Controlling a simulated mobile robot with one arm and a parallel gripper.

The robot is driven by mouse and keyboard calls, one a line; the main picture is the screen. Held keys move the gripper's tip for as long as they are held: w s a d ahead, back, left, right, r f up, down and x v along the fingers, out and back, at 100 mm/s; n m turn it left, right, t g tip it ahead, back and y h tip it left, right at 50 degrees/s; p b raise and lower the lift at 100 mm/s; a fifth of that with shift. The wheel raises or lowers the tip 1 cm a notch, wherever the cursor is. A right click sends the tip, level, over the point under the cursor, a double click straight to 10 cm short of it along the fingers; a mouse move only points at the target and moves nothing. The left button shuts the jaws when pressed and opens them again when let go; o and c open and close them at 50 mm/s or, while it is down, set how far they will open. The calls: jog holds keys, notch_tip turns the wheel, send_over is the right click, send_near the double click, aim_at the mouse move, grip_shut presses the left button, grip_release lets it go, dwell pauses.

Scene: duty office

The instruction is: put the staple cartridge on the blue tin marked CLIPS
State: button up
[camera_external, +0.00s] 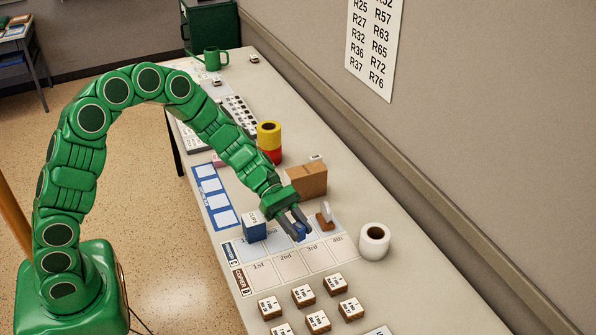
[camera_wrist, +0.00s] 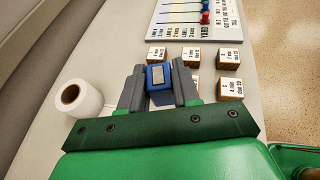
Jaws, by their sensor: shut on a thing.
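My gripper (camera_external: 298,234) is shut on a small blue block with a grey face, which I take to be the staple cartridge (camera_external: 300,230). In the wrist view the cartridge (camera_wrist: 157,77) sits between the two grey fingers of my gripper (camera_wrist: 159,86). The blue tin marked CLIPS (camera_external: 254,230) stands upright, with a white top, just left of my gripper in the external view. The cartridge is apart from the tin, to its right. The tin does not show in the wrist view. I cannot tell how high the cartridge is above the table.
A white sheet marked 1st to 4th (camera_external: 288,264) lies below my gripper. Close by are a brown stamp-like thing (camera_external: 325,221), a white roll (camera_external: 374,242) and a cardboard box (camera_external: 307,180). Several labelled brown blocks (camera_external: 303,295) stand nearer the front. A yellow-and-red stack (camera_external: 269,140) is behind.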

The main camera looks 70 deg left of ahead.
jog(key=s+a+r+n+t, duration=0.1)
jog(key=s+a+r, duration=0.2)
jog(key=s+a, duration=0.65)
jog(key=s+a+r+t, duration=0.1)
jog(key=s+a+r, duration=0.2)
jog(key=s+a, duration=0.65)
send_over(252, 217)
jog(key=s, duration=0.1)
notch_tip(252, 217, down, 9)
jog(key=shift+d+f, duration=0.1)
jog(key=shift+w+f, duration=0.5)
jog(key=shift+f, duration=1.6)
jog(key=shift+f, duration=0.15)
jog(key=o, duration=1)
jog(key=shift+o, duration=0.2)
